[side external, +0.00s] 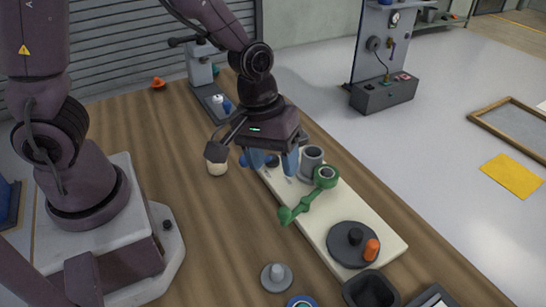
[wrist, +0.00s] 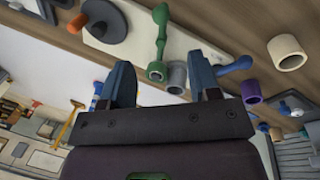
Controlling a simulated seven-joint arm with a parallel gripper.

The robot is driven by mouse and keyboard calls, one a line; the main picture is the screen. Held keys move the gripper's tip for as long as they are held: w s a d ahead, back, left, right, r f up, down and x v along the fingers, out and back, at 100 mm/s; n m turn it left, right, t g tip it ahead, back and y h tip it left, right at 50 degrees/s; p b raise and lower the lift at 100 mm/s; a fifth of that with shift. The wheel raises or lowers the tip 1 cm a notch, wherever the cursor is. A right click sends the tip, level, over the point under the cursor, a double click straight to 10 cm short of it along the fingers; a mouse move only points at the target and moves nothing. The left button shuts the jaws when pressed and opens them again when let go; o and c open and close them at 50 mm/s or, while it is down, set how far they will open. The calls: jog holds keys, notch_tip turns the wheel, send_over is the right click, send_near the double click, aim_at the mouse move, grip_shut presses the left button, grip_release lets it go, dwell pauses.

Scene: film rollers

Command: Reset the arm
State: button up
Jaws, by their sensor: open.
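My gripper (side external: 274,163) hangs over the back end of the cream board (side external: 385,222), with its blue fingers spread and nothing seen between them. In the wrist view, my gripper (wrist: 160,62) also shows both fingers apart. A green arm-like part (side external: 304,199) with a ring at one end lies on the board, in front of the gripper and apart from it in the side view. A grey hollow roller (side external: 312,157) stands beside the green ring. It also shows in the wrist view (wrist: 177,78) near the right finger. The green part (wrist: 161,35) runs upward there.
A dark disc (side external: 340,244) with an orange peg (side external: 371,250) sits at the board's front end. A cream roller (side external: 216,166) stands left of the gripper. A dark cup (side external: 370,291) and a grey knobbed piece (side external: 277,276) are near the front. The wooden table's left middle is clear.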

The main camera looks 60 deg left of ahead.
jog(key=s+a+r+m+t+y, duration=0.1)
jog(key=s+a+r+m+t, duration=0.1)
jog(key=r, duration=0.6)
jog(key=s+a+r+m+t, duration=0.2)
jog(key=s+a+r+m, duration=0.3)
jog(key=r, duration=0.4)
jog(key=shift+s+a+r+y, duration=0.15)
jog(key=shift+s+a+y, duration=0.25)
jog(key=shift+s+a, duration=0.55)
